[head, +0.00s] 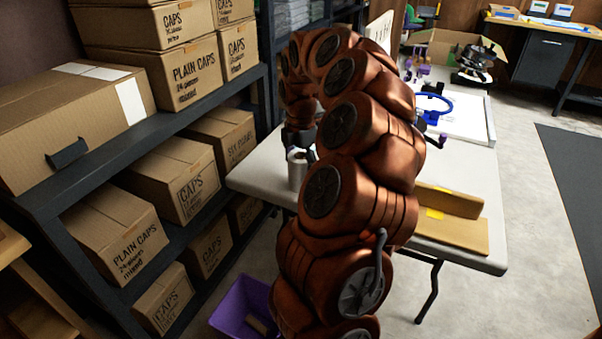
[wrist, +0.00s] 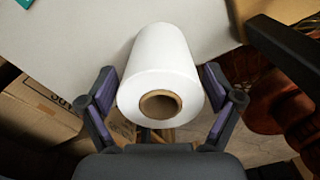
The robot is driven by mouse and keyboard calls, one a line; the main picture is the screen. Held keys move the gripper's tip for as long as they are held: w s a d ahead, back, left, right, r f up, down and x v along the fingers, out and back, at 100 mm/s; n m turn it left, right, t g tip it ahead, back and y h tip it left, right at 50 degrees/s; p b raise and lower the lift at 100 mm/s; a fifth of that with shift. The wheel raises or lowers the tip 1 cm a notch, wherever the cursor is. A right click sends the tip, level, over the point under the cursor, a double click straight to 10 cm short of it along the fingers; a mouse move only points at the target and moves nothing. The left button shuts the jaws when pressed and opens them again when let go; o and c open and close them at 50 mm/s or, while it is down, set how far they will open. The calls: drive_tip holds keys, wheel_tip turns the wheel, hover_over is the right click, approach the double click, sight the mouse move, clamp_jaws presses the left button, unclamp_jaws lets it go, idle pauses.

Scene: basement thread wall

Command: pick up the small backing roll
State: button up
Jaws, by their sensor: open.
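The small backing roll (wrist: 160,65) is a white cylinder with a brown cardboard core. In the wrist view its cored end faces me, between the two fingers of my gripper (wrist: 160,80). The fingers are open, one on each side, with a narrow gap visible beside the roll. In the head view the roll (head: 296,173) appears as a pale upright cylinder at the left edge of the white table (head: 262,176).
A dark shelf (head: 168,122) with several cardboard boxes stands close left of the table. A purple bin (head: 237,310) is on the floor below. Tan boards (head: 455,235) lie on the table's near right part. A blue hoop (head: 432,106) sits farther back.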

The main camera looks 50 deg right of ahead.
wheel_tip(320, 180, down, 2)
drive_tip(key=shift+f, duration=0.1)
drive_tip(key=shift+c, duration=0.2)
drive_tip(key=c, duration=1.1)
